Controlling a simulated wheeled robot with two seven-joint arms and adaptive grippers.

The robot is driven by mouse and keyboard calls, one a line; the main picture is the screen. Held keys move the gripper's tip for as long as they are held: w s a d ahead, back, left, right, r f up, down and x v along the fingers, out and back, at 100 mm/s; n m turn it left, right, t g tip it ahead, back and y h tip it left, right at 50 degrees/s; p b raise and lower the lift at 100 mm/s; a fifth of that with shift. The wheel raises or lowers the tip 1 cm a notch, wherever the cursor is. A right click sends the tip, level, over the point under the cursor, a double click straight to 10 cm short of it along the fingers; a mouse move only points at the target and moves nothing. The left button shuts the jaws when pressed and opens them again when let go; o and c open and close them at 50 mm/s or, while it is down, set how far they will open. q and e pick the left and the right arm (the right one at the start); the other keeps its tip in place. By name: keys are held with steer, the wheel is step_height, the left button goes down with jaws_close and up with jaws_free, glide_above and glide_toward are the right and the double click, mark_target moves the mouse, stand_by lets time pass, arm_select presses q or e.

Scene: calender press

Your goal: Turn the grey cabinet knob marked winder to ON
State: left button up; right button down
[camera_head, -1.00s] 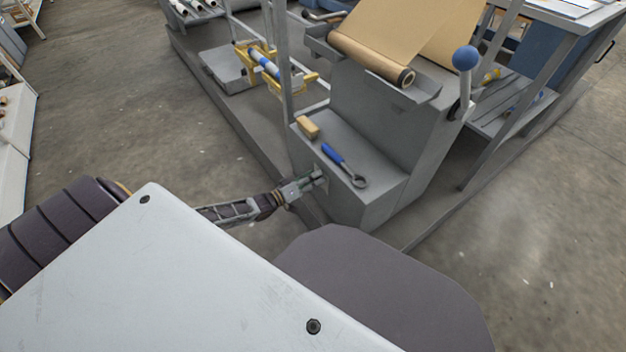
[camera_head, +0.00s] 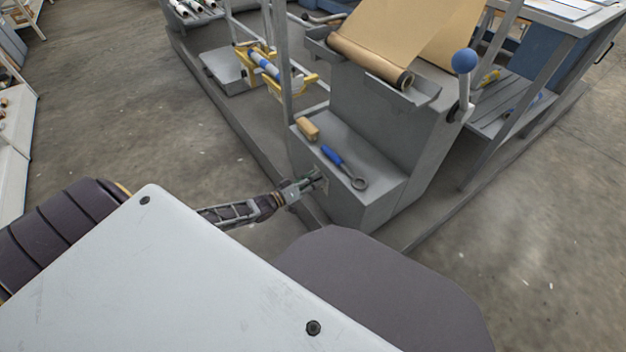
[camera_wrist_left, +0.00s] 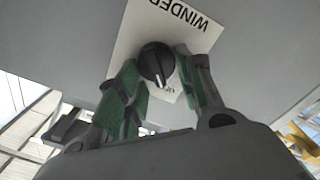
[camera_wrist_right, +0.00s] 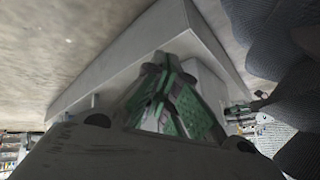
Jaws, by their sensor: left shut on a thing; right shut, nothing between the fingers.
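The grey cabinet (camera_head: 372,205) stands at the centre of the head view. In the left wrist view a black round knob (camera_wrist_left: 156,63) with a white pointer line sits on a white plate (camera_wrist_left: 135,38) marked WINDER, which appears upside down. Part of another word shows below the knob, partly covered. My left gripper (camera_wrist_left: 160,72) has its green-padded fingers on both sides of the knob and is shut on it. In the head view the left gripper (camera_head: 316,180) is at the cabinet's left face. My right gripper (camera_wrist_right: 165,62) is shut and empty in the right wrist view.
A blue-balled lever (camera_head: 465,62) and a brown paper roll (camera_head: 370,57) are above. Open floor (camera_head: 130,110) lies to the left.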

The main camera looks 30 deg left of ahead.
arm_select(q)
steer(key=m+p, duration=0.1)
steer(key=m, duration=0.5)
steer(key=d+m+p, duration=0.1)
steer(key=m+p, duration=0.1)
steer(key=m, duration=0.3)
steer(key=m+p, duration=0.2)
steer(key=m, duration=0.4)
steer(key=shift+s+d+m, duration=0.3)
steer(key=shift+s+d, duration=0.05)
steer(key=shift+s, duration=0.05)
arm_select(e)
step_height(320, 180, up, 10)
steer(key=d+n+g+h, duration=0.1)
steer(key=d, duration=0.1)
steer(key=shift+s+g, duration=0.3)
steer(key=shift+g, duration=0.1)
steer(key=shift+w+r, duration=0.1)
steer(key=shift+w, duration=0.05)
arm_select(q)
steer(key=o, duration=0.8)
steer(key=shift+o, duration=0.5)
arm_select(e)
steer(key=shift+s+f, duration=0.25)
steer(key=shift+f, duration=0.05)
